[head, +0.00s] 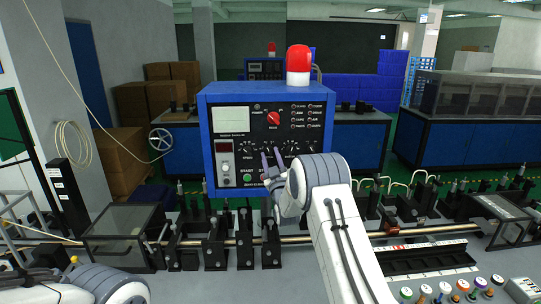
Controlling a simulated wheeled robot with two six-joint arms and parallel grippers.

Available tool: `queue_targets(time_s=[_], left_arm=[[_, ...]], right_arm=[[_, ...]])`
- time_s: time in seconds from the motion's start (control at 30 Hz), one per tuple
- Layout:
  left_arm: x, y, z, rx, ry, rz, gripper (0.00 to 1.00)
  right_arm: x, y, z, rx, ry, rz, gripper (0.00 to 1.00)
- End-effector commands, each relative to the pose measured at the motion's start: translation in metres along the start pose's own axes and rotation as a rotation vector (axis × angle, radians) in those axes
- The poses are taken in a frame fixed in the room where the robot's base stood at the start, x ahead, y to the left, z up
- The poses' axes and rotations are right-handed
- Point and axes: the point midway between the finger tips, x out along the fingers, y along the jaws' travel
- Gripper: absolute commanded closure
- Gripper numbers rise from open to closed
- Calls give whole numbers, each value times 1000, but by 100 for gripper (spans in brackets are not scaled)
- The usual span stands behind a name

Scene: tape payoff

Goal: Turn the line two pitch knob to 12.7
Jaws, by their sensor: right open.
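A blue control cabinet (204,140) with a dark front panel (262,132) stands at the centre in the head view. A row of small dial knobs (247,147) crosses the panel's middle. Their labels are too small to read, so I cannot tell which is the line two pitch knob or its setting. My right gripper (271,157) is in front of the panel, with its two slim fingers pointing up at the knob row. It is open, and I cannot tell whether it touches a knob. Its hand and wrist hide the lower right of the panel. My left arm shows at bottom left, its gripper out of view.
A red rotary switch (273,118) and a small red display (222,146) are on the panel. A red beacon (298,62) tops the cabinet. A metal shaft (300,239) with black brackets (244,240) runs in front. Coloured knobs (424,289) are at lower right.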

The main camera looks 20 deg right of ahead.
Motion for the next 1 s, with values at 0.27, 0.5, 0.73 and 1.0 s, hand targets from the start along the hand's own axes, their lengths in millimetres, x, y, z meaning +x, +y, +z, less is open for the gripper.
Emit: queue_targets(time_s=[0.27,0.5,0.73,1.0], left_arm=[[0,0,0,0,0,0,100],[1,0,0,0,0,0,100],[15,-1,1,-2,0,0,100],[53,-4,3,-8,0,0,100]], right_arm=[[0,0,0,0,0,0,94],[0,0,0,-2,0,-1,100],[-2,0,2,-50,2,-20,100],[-2,1,4,-217,5,-86,100]])
